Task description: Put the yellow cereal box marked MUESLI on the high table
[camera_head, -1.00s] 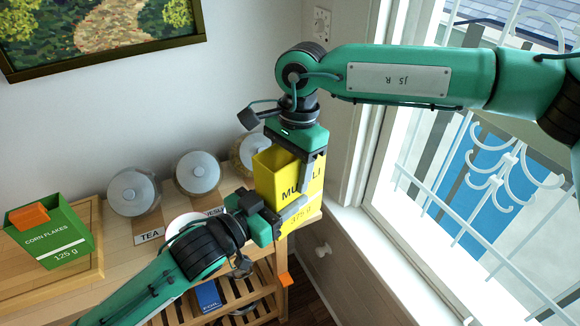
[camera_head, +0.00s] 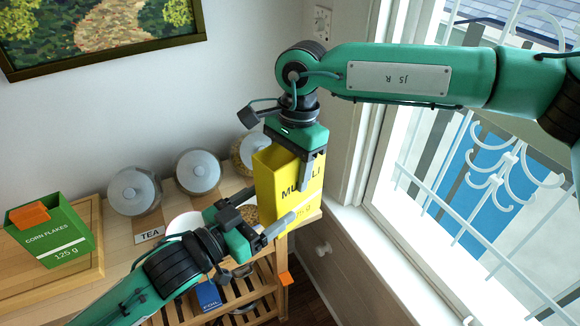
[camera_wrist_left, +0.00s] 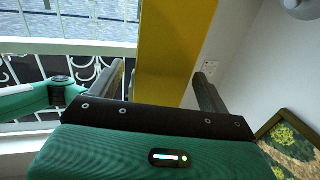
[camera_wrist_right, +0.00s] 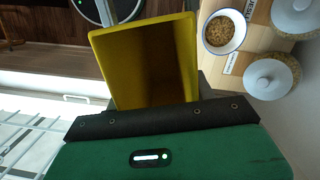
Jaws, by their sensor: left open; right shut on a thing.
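The yellow MUESLI box (camera_head: 284,186) hangs at the right end of the wooden table (camera_head: 120,258), upright and slightly tilted. My right gripper (camera_head: 302,158) is shut on its upper part from above. The box's open, empty-looking top (camera_wrist_right: 150,62) shows in the right wrist view. My left gripper (camera_head: 272,222) is open beside the lower left part of the box. In the left wrist view the box (camera_wrist_left: 175,50) stands between the left gripper's spread fingers (camera_wrist_left: 165,88). Whether the fingers touch it cannot be told.
A green CORN FLAKES box (camera_head: 50,232) stands on a wooden tray at the table's left. Lidded jars (camera_head: 134,190) line the wall, with a bowl of grain (camera_wrist_right: 224,32) nearby. A slatted shelf (camera_head: 240,298) is below. A window (camera_head: 470,190) is at the right.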

